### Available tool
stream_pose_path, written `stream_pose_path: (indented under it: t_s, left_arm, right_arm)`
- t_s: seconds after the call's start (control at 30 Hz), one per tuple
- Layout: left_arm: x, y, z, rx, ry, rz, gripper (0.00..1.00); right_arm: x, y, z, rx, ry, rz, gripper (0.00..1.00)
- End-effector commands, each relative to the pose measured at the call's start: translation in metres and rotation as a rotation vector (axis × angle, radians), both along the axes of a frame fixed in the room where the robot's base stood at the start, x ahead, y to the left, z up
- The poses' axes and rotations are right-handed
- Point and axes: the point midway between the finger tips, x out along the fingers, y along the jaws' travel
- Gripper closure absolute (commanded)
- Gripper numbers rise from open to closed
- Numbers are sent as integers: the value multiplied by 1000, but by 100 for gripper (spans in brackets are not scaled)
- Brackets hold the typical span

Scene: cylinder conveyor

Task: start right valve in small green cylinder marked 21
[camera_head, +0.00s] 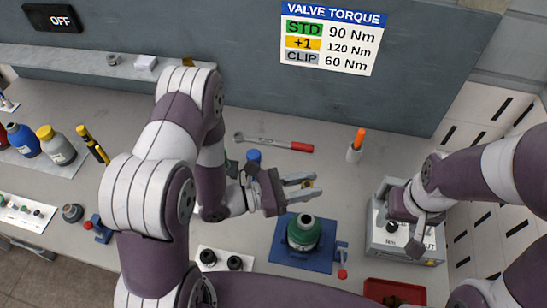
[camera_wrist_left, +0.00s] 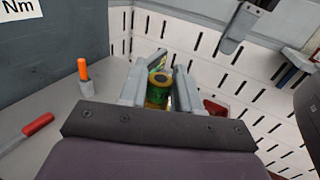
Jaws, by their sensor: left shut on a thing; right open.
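A green cylinder (camera_head: 304,232) with a dark neck opening stands upright in a blue holder (camera_head: 279,255) on the bench; I cannot read its marking. My left gripper (camera_head: 303,184) is above and behind it, shut on a small brass-and-green valve (camera_wrist_left: 158,90). The valve (camera_head: 307,185) sits between the fingertips, apart from the cylinder, and is mostly hidden in the head view. In the left wrist view the left gripper (camera_wrist_left: 160,75) has one finger on each side of it. My right gripper (camera_head: 418,230) is open, low over a grey box at the right.
The grey box (camera_head: 388,252) has partly hidden lettering on its top. A red tray (camera_head: 395,291) is at the front right. A red-handled wrench (camera_head: 275,142) and an orange-handled tool in a cup (camera_head: 355,147) lie behind. Several bottles stand left. The wall sign (camera_head: 333,38) lists valve torques.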

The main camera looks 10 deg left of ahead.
Motion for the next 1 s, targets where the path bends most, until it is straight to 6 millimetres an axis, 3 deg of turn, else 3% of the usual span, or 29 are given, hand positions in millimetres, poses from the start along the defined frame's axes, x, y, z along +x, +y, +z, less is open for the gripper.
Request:
stream_pose_path:
  t_s: [0.17,0.37,0.73,1.0]
  left_arm:
    - [-13,-11,-11,0,1,-160,100]
    - [-16,-12,-24,-1,1,-176,100]
    - [-16,-11,-67,-2,0,-173,100]
    - [-16,-11,-76,-2,2,-173,100]
  right_arm:
    - [-1,0,-3,0,2,0,38]
    - [-1,0,-15,0,2,0,38]
    - [-1,0,-67,0,2,0,38]
    - [0,0,-65,0,1,0,38]
